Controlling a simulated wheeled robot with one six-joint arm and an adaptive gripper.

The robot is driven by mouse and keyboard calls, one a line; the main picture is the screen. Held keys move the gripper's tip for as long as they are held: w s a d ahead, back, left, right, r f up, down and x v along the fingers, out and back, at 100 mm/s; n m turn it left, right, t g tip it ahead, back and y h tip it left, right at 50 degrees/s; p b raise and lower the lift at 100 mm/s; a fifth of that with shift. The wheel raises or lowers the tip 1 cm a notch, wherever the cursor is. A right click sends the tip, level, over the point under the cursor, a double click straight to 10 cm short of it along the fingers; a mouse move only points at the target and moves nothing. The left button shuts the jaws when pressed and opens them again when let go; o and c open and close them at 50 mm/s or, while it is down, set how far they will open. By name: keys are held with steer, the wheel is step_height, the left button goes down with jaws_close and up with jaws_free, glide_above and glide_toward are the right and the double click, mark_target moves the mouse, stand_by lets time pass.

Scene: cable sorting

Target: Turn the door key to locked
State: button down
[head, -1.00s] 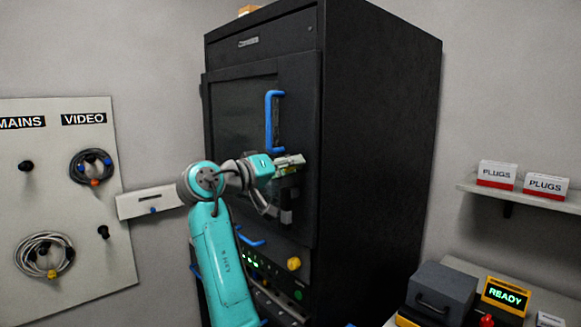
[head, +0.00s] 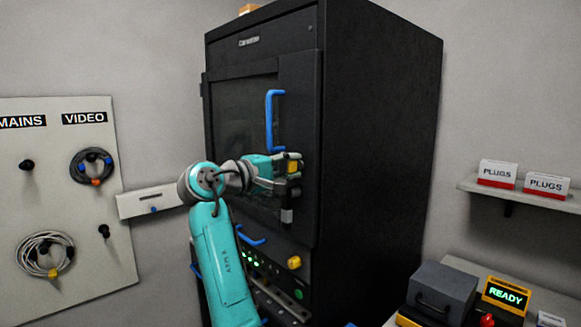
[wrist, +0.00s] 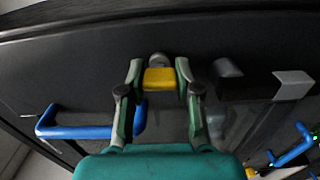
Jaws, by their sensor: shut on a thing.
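The black cabinet door (head: 300,110) has a key with a yellow head (head: 293,167) on its right side, below the blue handle. The yellow key head (wrist: 160,79) also shows in the wrist view, in front of a round grey lock (wrist: 157,58). My gripper (head: 287,167) is at the key. In the wrist view my gripper (wrist: 161,83) is shut on the yellow key head, one finger on each side. The key's shaft is hidden, and I cannot read any lock marking.
A vertical blue handle (head: 270,120) stands out just above my gripper, and a black latch with a grey end (head: 287,204) just below. A yellow knob (head: 294,263) sits lower on the cabinet. Wall boards are at left, a bench (head: 545,300) at right.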

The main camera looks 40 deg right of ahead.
steer(key=shift+n, duration=0.4)
steer(key=c, duration=0.8)
jaws_free()
steer(key=a, duration=1.2)
steer(key=shift+s, duration=0.15)
